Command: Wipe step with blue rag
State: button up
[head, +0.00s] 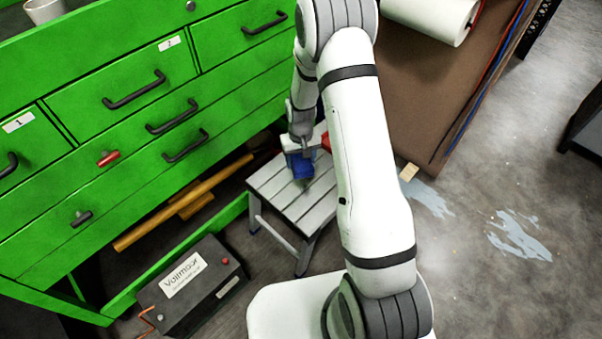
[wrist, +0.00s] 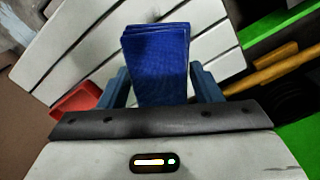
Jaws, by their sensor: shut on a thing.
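The step (head: 292,200) is a small grey slatted stool standing on the floor in front of the green cabinet. Its pale slats (wrist: 80,50) fill much of the wrist view behind the rag. The blue rag (head: 300,166) is a folded dark blue cloth; it also shows in the wrist view (wrist: 157,60). My gripper (head: 298,155) is over the far part of the step, pointing down. Its blue fingers (wrist: 156,88) are shut on the rag from both sides. Whether the rag touches the slats I cannot tell.
A green drawer cabinet (head: 130,90) stands at the left and behind the step. A red object (wrist: 76,101) is beside the gripper. A brown board (head: 425,90) stands at right; open floor (head: 480,270) lies beyond.

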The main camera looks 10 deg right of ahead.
aim_at(299, 157)
jog(key=f+b, duration=0.1)
jog(key=w+f+b, duration=0.1)
jog(key=f+b, duration=0.1)
jog(key=shift+w+a+f+b, duration=0.1)
jog(key=shift+w+a+b, duration=0.05)
jog(key=shift+w+b, duration=0.2)
jog(key=b, duration=0.1)
jog(key=w+b, duration=0.1)
jog(key=shift+a+f+b, duration=0.15)
jog(key=shift+f+b, duration=0.15)
jog(key=shift+b, duration=0.05)
jog(key=shift+f, duration=0.1)
